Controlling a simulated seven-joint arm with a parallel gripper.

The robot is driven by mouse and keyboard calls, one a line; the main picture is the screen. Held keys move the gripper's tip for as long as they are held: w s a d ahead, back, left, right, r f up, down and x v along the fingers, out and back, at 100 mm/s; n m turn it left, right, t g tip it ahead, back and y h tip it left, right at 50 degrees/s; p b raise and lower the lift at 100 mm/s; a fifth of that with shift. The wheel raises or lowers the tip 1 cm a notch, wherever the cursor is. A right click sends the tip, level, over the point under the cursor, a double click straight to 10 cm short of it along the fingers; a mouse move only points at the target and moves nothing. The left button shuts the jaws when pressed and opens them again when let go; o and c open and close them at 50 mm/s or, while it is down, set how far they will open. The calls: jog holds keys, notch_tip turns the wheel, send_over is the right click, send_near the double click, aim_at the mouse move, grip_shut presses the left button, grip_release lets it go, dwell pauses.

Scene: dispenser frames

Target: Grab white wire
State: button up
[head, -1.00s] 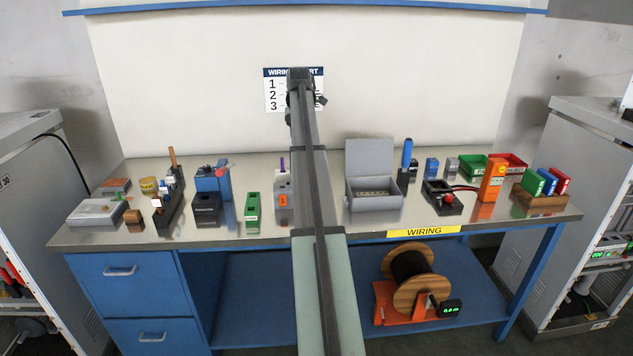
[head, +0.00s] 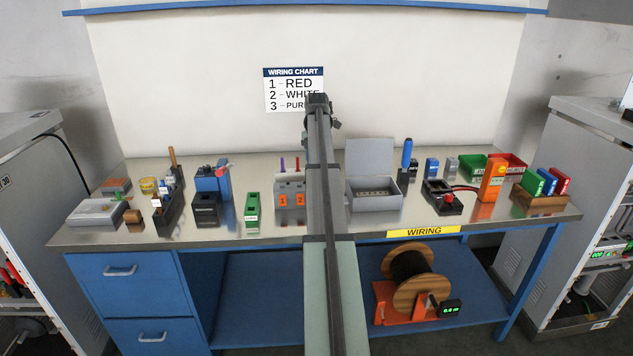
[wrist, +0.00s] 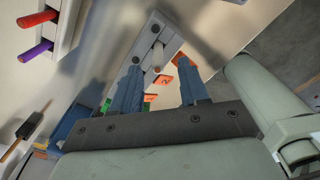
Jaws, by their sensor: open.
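In the head view the numbered grey block (head: 290,200) is partly behind my arm, which hides the white wire and my fingers.
A purple wire (wrist: 34,53) and a red wire (wrist: 40,18) stand in a separate grey rack. A green block (head: 252,212) is left of the numbered block, an open grey box (head: 375,198) right of it. A wiring chart (head: 283,89) hangs behind.

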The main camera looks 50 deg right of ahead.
jog(key=shift+w+d+f, duration=0.1)
jog(key=shift+f, duration=2.5)
grip_shut()
